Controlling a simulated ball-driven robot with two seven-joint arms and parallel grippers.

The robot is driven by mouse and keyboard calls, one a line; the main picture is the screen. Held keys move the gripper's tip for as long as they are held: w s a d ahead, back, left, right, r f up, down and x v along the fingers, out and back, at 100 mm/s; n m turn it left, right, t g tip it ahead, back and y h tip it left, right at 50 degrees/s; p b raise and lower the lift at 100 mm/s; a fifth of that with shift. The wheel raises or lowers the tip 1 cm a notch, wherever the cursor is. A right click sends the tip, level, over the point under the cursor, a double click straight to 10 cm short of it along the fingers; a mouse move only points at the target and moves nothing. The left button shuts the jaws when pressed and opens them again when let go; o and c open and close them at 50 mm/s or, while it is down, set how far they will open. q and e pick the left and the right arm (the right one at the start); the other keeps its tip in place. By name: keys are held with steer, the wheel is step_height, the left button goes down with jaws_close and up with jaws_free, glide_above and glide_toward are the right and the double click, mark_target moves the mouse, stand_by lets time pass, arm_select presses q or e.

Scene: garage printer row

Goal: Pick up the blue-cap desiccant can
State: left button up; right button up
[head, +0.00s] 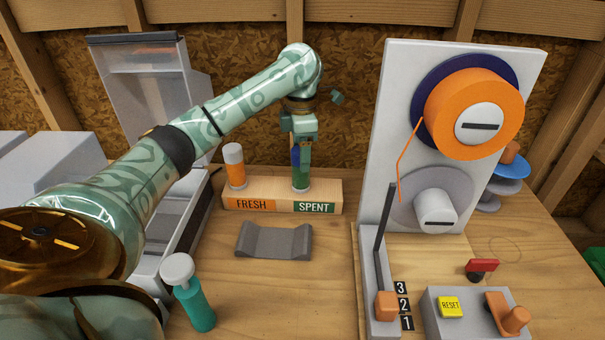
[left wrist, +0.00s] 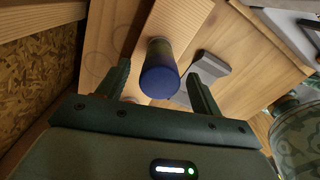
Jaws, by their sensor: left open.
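The blue-cap desiccant can (head: 299,181) stands upright in the SPENT side of the wooden rack (head: 330,190). Its lower body looks green, and the gripper partly hides its upper part. In the left wrist view its blue cap (left wrist: 160,82) lies between the two fingers. My left gripper (head: 303,152) points down over the can from above. It is open, with a finger on each side of the cap and a visible gap on both sides. My right gripper is not in view.
An orange can with a white cap (head: 235,172) stands in the FRESH side of the rack. A grey cradle (head: 273,240) lies in front. A teal bottle (head: 195,304) stands at front left. A tall white panel with an orange spool (head: 462,105) rises to the right.

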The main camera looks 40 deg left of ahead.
mark_target(301, 182)
arm_select(q)
step_height(301, 182, down, 4)
steer(key=shift+f+b, duration=0.1)
steer(key=shift+b, duration=0.9)
steer(key=shift+a+f, duration=0.1)
steer(key=shift+f, duration=0.15)
steer(key=shift+r, duration=0.25)
steer(key=c, duration=1.1)
steer(key=shift+c, duration=0.2)
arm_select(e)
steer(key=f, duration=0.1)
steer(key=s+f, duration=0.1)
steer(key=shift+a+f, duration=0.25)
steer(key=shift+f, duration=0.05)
arm_select(q)
steer(key=shift+r, duration=0.15)
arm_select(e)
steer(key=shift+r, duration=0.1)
